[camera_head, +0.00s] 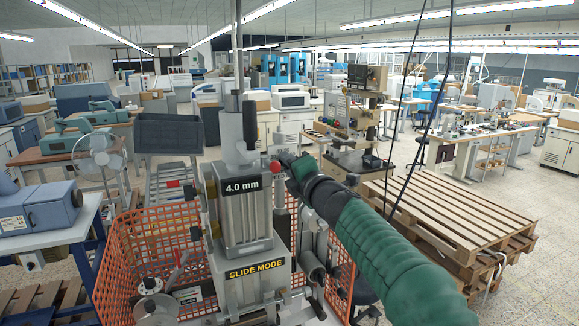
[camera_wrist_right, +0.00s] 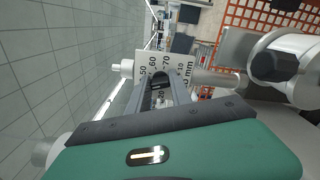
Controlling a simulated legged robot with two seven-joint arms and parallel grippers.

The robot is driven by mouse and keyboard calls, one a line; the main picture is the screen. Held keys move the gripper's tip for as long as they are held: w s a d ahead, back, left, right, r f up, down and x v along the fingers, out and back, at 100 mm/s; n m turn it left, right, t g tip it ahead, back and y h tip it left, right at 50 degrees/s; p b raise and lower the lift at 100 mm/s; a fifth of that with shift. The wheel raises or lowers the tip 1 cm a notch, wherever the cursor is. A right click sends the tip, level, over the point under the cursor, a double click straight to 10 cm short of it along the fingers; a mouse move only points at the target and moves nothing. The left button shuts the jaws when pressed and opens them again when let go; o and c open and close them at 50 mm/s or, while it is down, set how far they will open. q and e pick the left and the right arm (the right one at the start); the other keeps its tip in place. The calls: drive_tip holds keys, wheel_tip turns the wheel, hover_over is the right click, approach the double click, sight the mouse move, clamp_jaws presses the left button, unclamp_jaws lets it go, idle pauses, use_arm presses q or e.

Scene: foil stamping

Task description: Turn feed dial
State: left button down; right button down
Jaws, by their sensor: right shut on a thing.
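The stamping machine stands in the middle of the head view, with a grey head block (camera_head: 245,215) labelled "4.0 mm" and a "SLIDE MODE" label (camera_head: 256,271). My right gripper (camera_head: 284,163) reaches in from the right to the upper right side of the machine. In the right wrist view, a pale dial (camera_wrist_right: 152,62) with printed numbers such as 50, 60 and 70 lies just beyond my right gripper (camera_wrist_right: 168,80). The gripper is shut on the feed dial, and its fingers hide part of it. A red knob (camera_head: 276,167) sits beside the gripper. My left gripper is not in view.
An orange mesh guard (camera_head: 135,250) surrounds the machine's lower part. A wooden pallet stack (camera_head: 460,215) stands to the right, and a fan (camera_head: 100,160) to the left. Black cables (camera_head: 410,110) hang down near my right arm.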

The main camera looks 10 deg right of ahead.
drive_tip(key=c, duration=1.4)
unclamp_jaws()
drive_tip(key=shift+a+f, duration=0.1)
drive_tip(key=shift+f, duration=0.4)
drive_tip(key=shift+c, duration=0.2)
drive_tip(key=shift+o, duration=1.2)
drive_tip(key=shift+r, duration=0.1)
drive_tip(key=shift+o, duration=0.2)
drive_tip(key=shift+r, duration=0.15)
drive_tip(key=shift+s, duration=0.1)
drive_tip(key=s+d+b, duration=0.3)
drive_tip(key=s, duration=1.3)
drive_tip(key=shift+s+b, duration=0.15)
drive_tip(key=shift+b, duration=0.25)
